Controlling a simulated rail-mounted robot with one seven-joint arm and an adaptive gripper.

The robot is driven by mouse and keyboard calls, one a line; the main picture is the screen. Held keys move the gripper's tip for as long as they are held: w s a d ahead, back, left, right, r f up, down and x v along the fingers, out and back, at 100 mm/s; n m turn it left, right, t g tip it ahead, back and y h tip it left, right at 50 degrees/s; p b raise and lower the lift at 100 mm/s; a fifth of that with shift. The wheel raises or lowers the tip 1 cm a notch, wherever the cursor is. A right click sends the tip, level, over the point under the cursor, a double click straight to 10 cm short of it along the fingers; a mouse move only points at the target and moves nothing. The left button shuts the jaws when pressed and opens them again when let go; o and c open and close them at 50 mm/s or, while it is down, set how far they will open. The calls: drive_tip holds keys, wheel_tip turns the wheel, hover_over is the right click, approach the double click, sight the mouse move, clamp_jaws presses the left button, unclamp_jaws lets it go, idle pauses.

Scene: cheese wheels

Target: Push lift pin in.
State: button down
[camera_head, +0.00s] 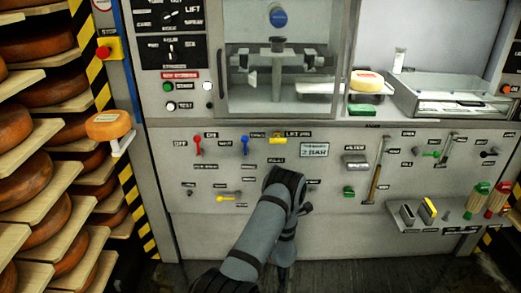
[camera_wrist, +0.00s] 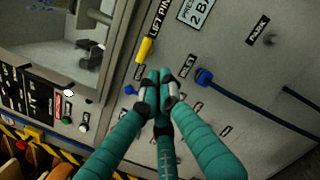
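The yellow lift pin (camera_head: 278,139) sits on the grey front panel under the window, beside a LIFT PIN label (camera_head: 298,134). In the wrist view the yellow pin (camera_wrist: 145,50) sticks out of the panel beside the same label (camera_wrist: 159,18). In the head view my arm hides the fingers.
Red lever (camera_head: 198,145), blue lever (camera_head: 245,146) and yellow lever (camera_head: 228,198) are on the panel's left. A long handle (camera_head: 376,175) stands at right. Cheese shelves (camera_head: 35,140) line the left side.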

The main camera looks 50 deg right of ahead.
drive_tip(key=w+d+r+n+t+p, duration=0.1)
drive_tip(key=w+d+r+n, duration=0.3)
drive_tip(key=w+d, duration=0.5)
drive_tip(key=shift+w+r+n+t+p, duration=0.3)
drive_tip(key=shift+w+r+n+p, duration=0.15)
drive_tip(key=shift+w+n, duration=0.35)
